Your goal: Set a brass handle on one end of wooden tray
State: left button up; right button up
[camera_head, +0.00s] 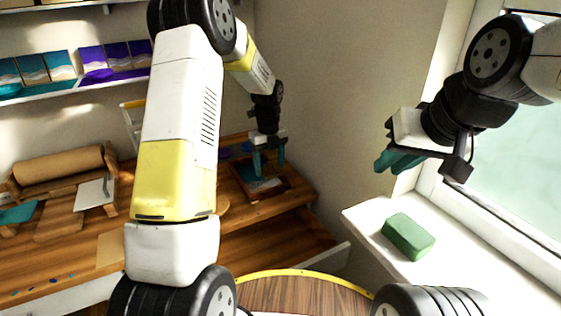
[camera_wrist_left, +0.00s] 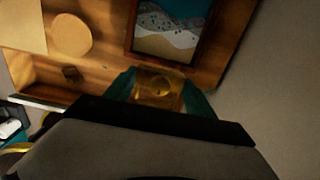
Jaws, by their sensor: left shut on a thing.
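The wooden tray (camera_head: 287,188) lies on the wooden bench in the head view, with a dark frame and a teal and sand resin picture inside. It also shows at the top of the left wrist view (camera_wrist_left: 133,40). My left gripper (camera_head: 268,172) is over the tray area. In the left wrist view its teal fingers (camera_wrist_left: 160,95) are shut on a brass handle (camera_wrist_left: 158,86), just short of the tray's near end. Whether the handle touches the tray I cannot tell. My right gripper (camera_head: 397,162) hangs above the windowsill, apart from the tray; its finger gap is unclear.
A green block (camera_head: 408,236) lies on the white windowsill. A paper roll (camera_head: 58,164) stands at the bench's left. My left arm hides the middle of the bench.

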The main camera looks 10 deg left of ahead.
aim_at(270, 189)
pick_arm(q)
jog(key=shift+w+f, duration=0.15)
jog(key=shift+f, duration=3.2)
jog(key=shift+f, duration=0.45)
jog(key=shift+f, duration=0.25)
